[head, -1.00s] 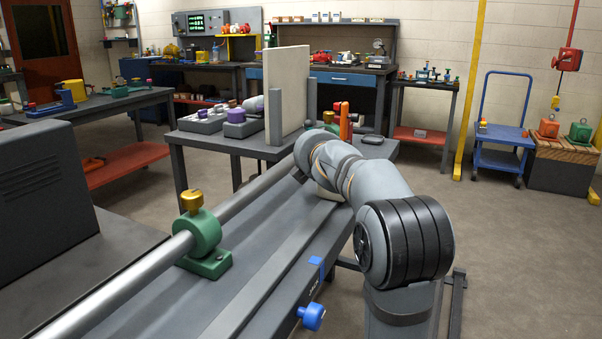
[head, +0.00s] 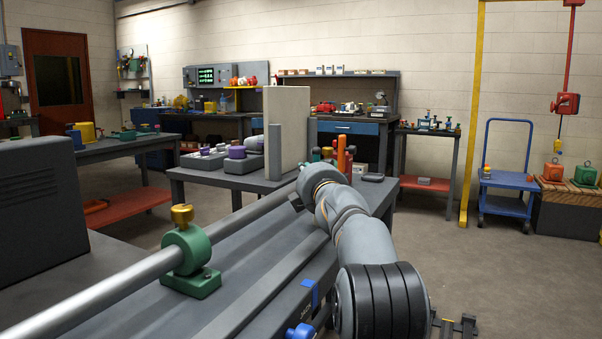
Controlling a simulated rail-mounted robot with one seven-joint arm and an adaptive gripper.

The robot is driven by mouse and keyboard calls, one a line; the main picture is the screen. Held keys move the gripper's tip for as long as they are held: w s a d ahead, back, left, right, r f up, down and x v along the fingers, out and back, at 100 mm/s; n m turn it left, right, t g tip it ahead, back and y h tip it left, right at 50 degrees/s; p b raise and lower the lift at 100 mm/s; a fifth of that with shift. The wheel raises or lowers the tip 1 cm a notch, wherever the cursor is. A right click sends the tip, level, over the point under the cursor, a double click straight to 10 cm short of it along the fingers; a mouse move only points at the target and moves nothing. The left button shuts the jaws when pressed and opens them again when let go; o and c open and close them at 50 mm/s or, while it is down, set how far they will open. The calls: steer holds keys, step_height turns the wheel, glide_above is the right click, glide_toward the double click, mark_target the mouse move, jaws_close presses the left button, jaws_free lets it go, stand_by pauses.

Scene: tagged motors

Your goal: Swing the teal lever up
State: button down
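I cannot make out a teal lever in the head view. The nearest in colour is a dark green clamp block (head: 188,262) with a yellow knob (head: 182,215), seated around a long steel bar in the left foreground. My arm (head: 355,240) reaches away from the lower middle toward the small table at the centre.
The steel bar (head: 110,290) runs along the grey bench (head: 250,262). An upright pale panel (head: 288,125), purple-capped parts (head: 238,152) and orange upright pieces (head: 341,155) stand on the table ahead. A blue cart (head: 505,180) stands right; open floor lies before it.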

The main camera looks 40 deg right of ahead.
steer(key=shift+w, duration=0.1)
steer(key=s+a, duration=0.5)
steer(key=a, duration=0.1)
steer(key=shift+s, duration=0.25)
stand_by(0.4)
steer(key=shift+w, duration=0.15)
